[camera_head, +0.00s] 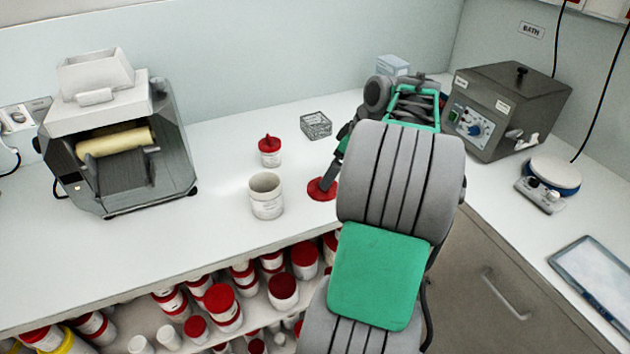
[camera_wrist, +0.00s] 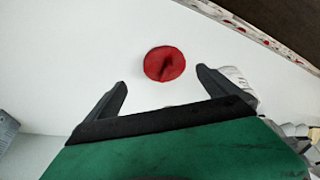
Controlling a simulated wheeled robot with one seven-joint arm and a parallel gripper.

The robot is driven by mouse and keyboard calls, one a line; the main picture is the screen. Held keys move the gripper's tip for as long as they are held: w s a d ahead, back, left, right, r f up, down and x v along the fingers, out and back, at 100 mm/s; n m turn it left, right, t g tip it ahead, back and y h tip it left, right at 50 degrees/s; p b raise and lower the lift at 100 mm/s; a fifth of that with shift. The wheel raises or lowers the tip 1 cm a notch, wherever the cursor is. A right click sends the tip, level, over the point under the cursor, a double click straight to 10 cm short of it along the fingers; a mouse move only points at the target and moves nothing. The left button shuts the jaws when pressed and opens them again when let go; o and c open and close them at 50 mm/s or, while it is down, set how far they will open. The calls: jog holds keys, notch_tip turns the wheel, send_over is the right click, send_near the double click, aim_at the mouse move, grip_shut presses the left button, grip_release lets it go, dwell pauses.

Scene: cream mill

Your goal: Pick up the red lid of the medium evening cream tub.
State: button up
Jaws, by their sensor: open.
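The red lid (camera_head: 321,189) lies flat on the white counter, to the right of an open white tub (camera_head: 266,197). In the wrist view the lid (camera_wrist: 164,63) is round with a raised ridge across it, beyond and between my fingertips. My gripper (camera_wrist: 161,80) is open and empty. In the head view one finger (camera_head: 338,162) shows above the lid, and my arm hides the rest of the gripper. The white tub shows partly in the wrist view (camera_wrist: 238,80), behind the right finger. I cannot read its label.
A small tub with a red lid (camera_head: 269,152) stands behind the open tub. A wire-like box (camera_head: 316,125) sits further back. A roller mill (camera_head: 120,140) is at left, a grey bath (camera_head: 510,108) at right. A shelf below holds several red-lidded tubs (camera_head: 222,300). Counter left of the lid is partly clear.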

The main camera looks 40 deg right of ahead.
jog(key=x, duration=0.4)
jog(key=a+x, duration=0.1)
jog(key=x, duration=0.2)
jog(key=shift+w+r, duration=0.1)
jog(key=shift+w, duration=0.1)
jog(key=shift+c, duration=0.2)
jog(key=c, duration=1.3)
jog(key=shift+o, duration=0.2)
jog(key=shift+r, duration=0.1)
